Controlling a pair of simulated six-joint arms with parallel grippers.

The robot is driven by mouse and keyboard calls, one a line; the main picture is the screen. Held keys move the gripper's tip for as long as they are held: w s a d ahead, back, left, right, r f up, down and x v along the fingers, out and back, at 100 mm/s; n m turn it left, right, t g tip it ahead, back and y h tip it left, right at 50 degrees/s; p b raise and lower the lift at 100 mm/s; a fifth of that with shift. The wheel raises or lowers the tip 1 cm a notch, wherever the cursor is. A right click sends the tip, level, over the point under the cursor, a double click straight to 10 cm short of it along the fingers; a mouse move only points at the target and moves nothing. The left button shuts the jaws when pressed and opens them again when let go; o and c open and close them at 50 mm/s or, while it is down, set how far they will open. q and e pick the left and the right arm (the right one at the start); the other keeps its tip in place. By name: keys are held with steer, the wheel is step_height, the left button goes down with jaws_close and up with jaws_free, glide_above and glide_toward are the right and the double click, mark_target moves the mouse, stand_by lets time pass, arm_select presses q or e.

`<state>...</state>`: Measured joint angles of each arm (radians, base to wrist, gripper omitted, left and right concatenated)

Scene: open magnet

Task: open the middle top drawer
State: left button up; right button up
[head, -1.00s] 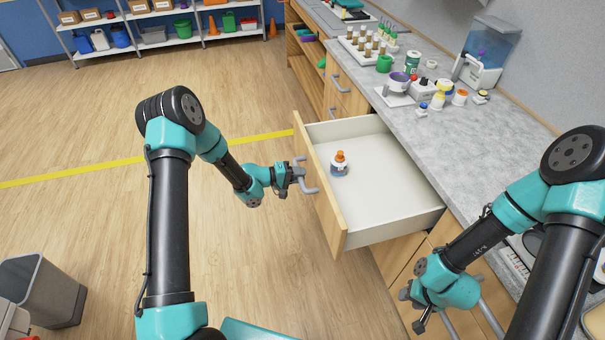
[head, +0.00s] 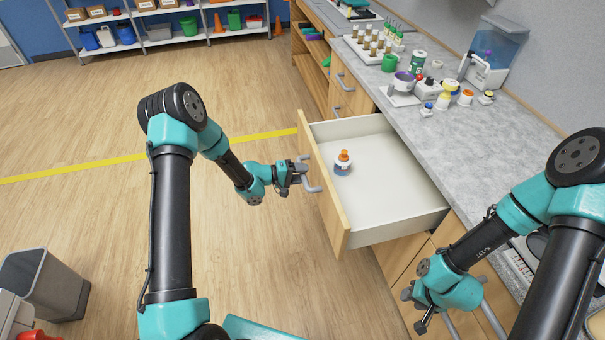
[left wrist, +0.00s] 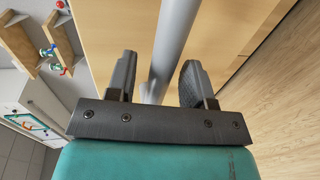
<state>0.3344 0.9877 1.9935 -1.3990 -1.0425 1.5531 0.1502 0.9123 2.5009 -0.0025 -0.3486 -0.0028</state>
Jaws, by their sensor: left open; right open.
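The middle top drawer (head: 385,205) is pulled well out from the counter in the head view. A small bottle with an orange cap (head: 343,162) stands inside it. The drawer's grey bar handle (head: 312,177) is on its wooden front. My left gripper (head: 301,174) is open at the handle. In the left wrist view, the grey handle bar (left wrist: 174,45) runs between the two spread fingers of my left gripper (left wrist: 155,80); whether they touch it I cannot tell. My right gripper (head: 413,309) is open and empty, low by the cabinet front at right.
The grey countertop (head: 450,150) carries a tube rack (head: 374,42), a green cup (head: 389,63), several bottles and a water dispenser (head: 492,55). A grey bin (head: 45,285) stands at lower left. The wooden floor left of the drawer is clear.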

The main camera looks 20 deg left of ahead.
arm_select(q)
steer(key=v, duration=1.6)
steer(key=shift+a, duration=0.3)
steer(key=shift+s, duration=0.1)
steer(key=s+d+f+y, duration=0.4)
steer(key=d+f+y, duration=0.3)
steer(key=f, duration=0.2)
steer(key=s+d+f+m+g+y, duration=0.1)
steer(key=s+d+m+g, duration=0.1)
steer(key=s, duration=0.7)
steer(key=s+d+f+m+g+y, duration=0.1)
steer(key=s+d+f+m+g, duration=0.1)
steer(key=s+g, duration=0.3)
steer(key=s+d, duration=0.1)
steer(key=s, duration=0.2)
steer(key=shift+s+d+f+y, duration=0.2)
steer(key=shift+s+f+y, duration=0.05)
steer(key=shift+s+y, duration=0.15)
